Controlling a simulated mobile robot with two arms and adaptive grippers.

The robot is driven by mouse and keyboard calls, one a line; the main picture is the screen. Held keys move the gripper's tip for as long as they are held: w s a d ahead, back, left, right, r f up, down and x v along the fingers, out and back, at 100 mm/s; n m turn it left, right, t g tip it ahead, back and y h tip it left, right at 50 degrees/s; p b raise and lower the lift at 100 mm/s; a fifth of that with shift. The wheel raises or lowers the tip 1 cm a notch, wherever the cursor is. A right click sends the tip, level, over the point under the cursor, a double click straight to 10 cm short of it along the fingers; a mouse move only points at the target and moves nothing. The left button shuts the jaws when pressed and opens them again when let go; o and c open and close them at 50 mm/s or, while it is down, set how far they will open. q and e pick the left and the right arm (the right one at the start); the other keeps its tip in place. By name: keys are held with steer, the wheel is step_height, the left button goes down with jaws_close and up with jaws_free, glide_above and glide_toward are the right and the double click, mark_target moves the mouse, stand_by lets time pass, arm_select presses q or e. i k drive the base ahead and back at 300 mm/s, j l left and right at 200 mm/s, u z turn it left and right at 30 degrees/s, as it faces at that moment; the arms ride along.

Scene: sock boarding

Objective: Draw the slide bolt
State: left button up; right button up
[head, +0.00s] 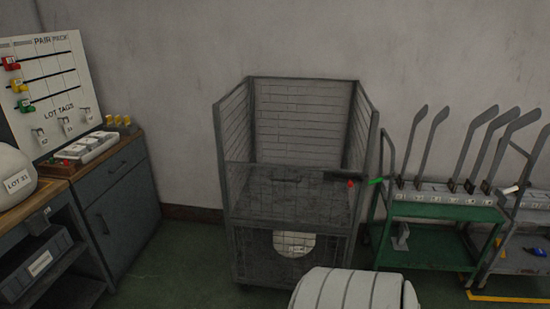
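A grey wire-mesh cage (292,215) stands against the back wall, in the middle of the head view. Its front has a lower mesh panel, and the upper front is open. A dark bar (342,175) sits at the right of the front panel's top edge, with a small red piece (350,184) at its end near the right post. This looks like the slide bolt, but it is too small to tell its exact position. Neither of my grippers is in view.
A green cart (440,210) with upright grey boards stands close on the cage's right. A dark cabinet (128,205) and a tag board (50,90) are at left. A white banded shape covers the bottom centre. Green floor is clear between cabinet and cage.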

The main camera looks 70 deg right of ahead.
mark_target(349, 183)
steer(key=z, duration=2.7)
